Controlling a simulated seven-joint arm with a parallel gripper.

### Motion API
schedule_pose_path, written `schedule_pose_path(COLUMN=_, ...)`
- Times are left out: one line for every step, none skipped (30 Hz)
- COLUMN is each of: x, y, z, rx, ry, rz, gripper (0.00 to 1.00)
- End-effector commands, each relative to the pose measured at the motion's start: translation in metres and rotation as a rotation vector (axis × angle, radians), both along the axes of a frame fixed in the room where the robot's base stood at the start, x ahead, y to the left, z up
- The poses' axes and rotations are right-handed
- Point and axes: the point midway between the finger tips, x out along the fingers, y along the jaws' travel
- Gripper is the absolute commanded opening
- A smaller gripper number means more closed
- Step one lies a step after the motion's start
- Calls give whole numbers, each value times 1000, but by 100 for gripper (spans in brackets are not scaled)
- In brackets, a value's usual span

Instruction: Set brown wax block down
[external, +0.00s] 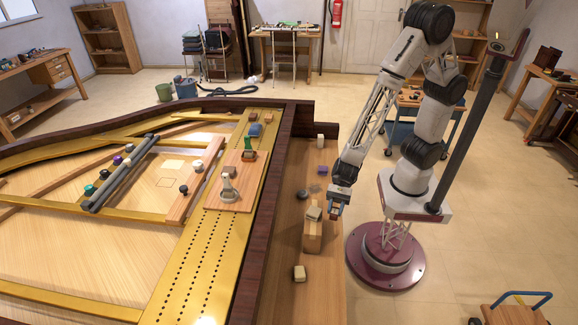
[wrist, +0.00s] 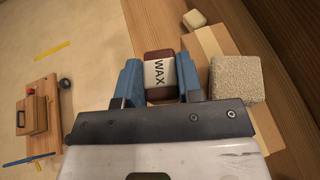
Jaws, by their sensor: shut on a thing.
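My gripper (external: 335,207) is shut on the brown wax block (wrist: 152,64), which has a white label reading WAX. In the wrist view the block sits between my two blue fingers (wrist: 157,82). In the external view my gripper is low at the right edge of the wooden ledge (external: 322,262), just right of a light wood block (external: 312,238). Only a little of the wax block shows there. The wrist view shows the ledge wood around it and pale floor to the left. I cannot tell whether the block touches the ledge.
A rough grey-beige block (wrist: 236,79) is close right of my gripper. A cream block (wrist: 195,18) lies beyond it, at the ledge's near end in the external view (external: 299,273). A grey-purple block (external: 322,170) and a pale block (external: 320,141) are farther back. The piano's dark rim (external: 283,165) borders the ledge.

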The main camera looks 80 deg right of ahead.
Motion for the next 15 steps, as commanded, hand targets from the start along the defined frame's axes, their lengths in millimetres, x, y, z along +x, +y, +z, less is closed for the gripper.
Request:
schedule_pose_path(x=-2, y=10, z=0, rx=1, ry=1, rz=-6, gripper=10)
schedule_pose_path(x=-2, y=15, z=0, rx=1, ry=1, rz=-11, gripper=10)
schedule_pose_path(x=-3, y=21, z=0, rx=0, ry=0, rz=-20, gripper=10)
schedule_pose_path(x=-4, y=26, z=0, rx=0, ry=0, rz=-25, gripper=10)
schedule_pose_path(x=-4, y=31, z=0, rx=0, ry=0, rz=-31, gripper=10)
schedule_pose_path(x=-5, y=37, z=0, rx=1, ry=0, rz=-39, gripper=10)
schedule_pose_path(x=-6, y=42, z=1, rx=0, ry=-1, rz=-44, gripper=10)
schedule_pose_path(x=-7, y=47, z=1, rx=0, ry=0, rz=-51, gripper=10)
schedule_pose_path(x=-8, y=53, z=1, rx=0, ry=0, rz=-58, gripper=10)
schedule_pose_path(x=-9, y=58, z=1, rx=1, ry=-1, rz=-64, gripper=10)
schedule_pose_path(x=-10, y=63, z=1, rx=2, ry=0, rz=-70, gripper=10)
schedule_pose_path(x=-12, y=69, z=1, rx=1, ry=-1, rz=-77, gripper=10)
schedule_pose_path(x=-13, y=74, z=1, rx=0, ry=0, rz=-82, gripper=10)
schedule_pose_path(x=-14, y=78, z=1, rx=0, ry=0, rz=-89, gripper=10)
schedule_pose_path(x=-17, y=85, z=1, rx=0, ry=0, rz=-94, gripper=10)
